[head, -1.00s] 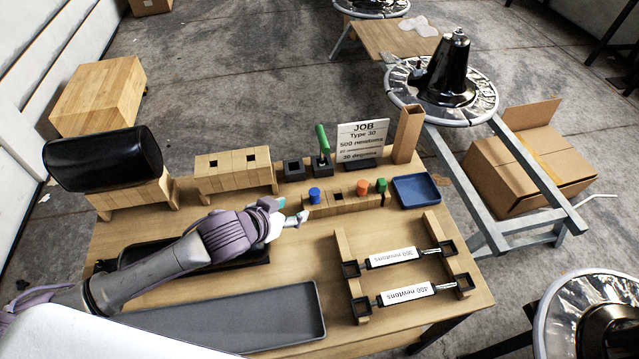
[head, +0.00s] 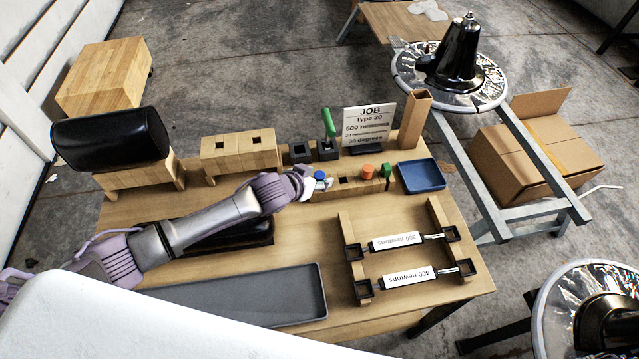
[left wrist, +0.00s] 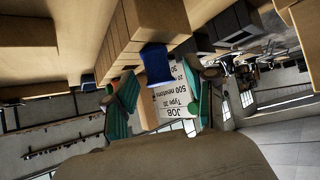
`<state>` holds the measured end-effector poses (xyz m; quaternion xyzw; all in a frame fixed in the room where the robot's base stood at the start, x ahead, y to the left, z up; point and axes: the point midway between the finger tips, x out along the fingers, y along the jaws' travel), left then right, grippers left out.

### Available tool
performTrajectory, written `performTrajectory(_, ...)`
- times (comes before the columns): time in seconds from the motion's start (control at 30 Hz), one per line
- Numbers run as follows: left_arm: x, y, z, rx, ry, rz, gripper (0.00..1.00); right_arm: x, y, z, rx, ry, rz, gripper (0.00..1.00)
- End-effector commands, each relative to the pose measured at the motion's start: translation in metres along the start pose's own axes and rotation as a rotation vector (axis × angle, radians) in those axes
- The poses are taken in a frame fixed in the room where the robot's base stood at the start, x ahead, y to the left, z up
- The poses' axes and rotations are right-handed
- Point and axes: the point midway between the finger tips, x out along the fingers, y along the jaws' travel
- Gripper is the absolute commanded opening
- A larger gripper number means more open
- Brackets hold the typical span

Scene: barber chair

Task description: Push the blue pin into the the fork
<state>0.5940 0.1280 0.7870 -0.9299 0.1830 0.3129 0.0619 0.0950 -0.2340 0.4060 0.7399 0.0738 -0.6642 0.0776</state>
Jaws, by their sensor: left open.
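The blue pin (head: 320,175) stands in a low wooden block (head: 345,193) at the middle of the table. It also shows in the left wrist view (left wrist: 157,64), sticking out of the block, which hangs upside down in that picture. My left gripper (head: 318,184) is right at the blue pin in the head view. In the left wrist view its green-padded fingers (left wrist: 160,92) are apart, one on each side of the pin's line, with nothing between them clearly held. Contact with the pin cannot be told. I cannot pick out a fork. My right gripper is not in view.
An orange pin (head: 368,172) and a green pin (head: 387,170) stand along the same block. A blue tray (head: 421,176), a job sign (head: 369,127) and a green-handled tool (head: 328,122) are near. Labelled cylinders (head: 398,240) lie in front; a grey tray (head: 235,297) lies front left.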

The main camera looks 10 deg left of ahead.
Motion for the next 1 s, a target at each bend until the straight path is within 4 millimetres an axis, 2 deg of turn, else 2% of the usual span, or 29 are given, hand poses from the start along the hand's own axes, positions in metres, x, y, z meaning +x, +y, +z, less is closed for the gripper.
performTrajectory(0.13, 0.015, 0.001, 0.001, 0.000, 0.000, 0.001, 0.55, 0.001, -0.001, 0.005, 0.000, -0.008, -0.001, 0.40)
performTrajectory(0.4, 0.017, 0.001, 0.001, 0.000, -0.001, 0.001, 0.55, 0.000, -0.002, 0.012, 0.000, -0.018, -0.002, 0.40)
performTrajectory(0.73, 0.017, 0.001, 0.001, 0.000, -0.001, 0.001, 0.00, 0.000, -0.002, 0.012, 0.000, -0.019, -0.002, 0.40)
performTrajectory(1.0, 0.017, 0.001, 0.001, 0.000, 0.000, 0.001, 0.00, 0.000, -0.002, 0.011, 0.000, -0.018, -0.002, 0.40)
